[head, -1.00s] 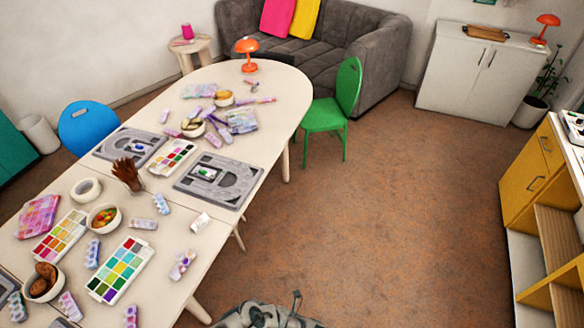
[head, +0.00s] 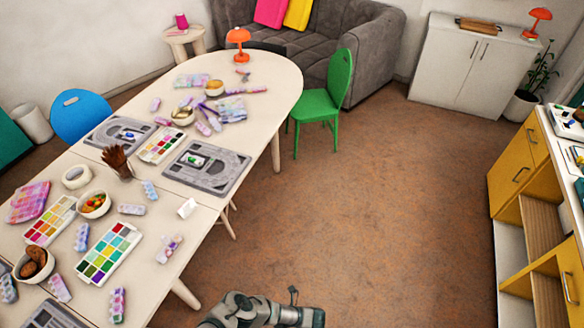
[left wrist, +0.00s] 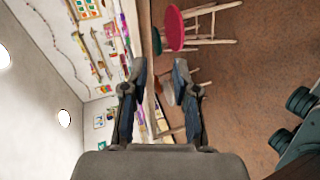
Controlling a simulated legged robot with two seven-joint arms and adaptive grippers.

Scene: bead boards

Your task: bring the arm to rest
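My left gripper (left wrist: 160,68) shows in the left wrist view, its two dark fingers standing apart with nothing held between them. Behind them are the floor and a wall, seen sideways. A grey part of my own arm (head: 258,312) shows at the bottom edge of the head view, over the floor to the right of the table. No gripper fingers show in the head view. My right gripper is not in view.
A long table (head: 267,93) with bead boards (head: 208,176), paint trays and bowls fills the left. A green chair (head: 318,104) stands beside it. A yellow and white cabinet (head: 508,172) stands at the right. The brown floor between is clear.

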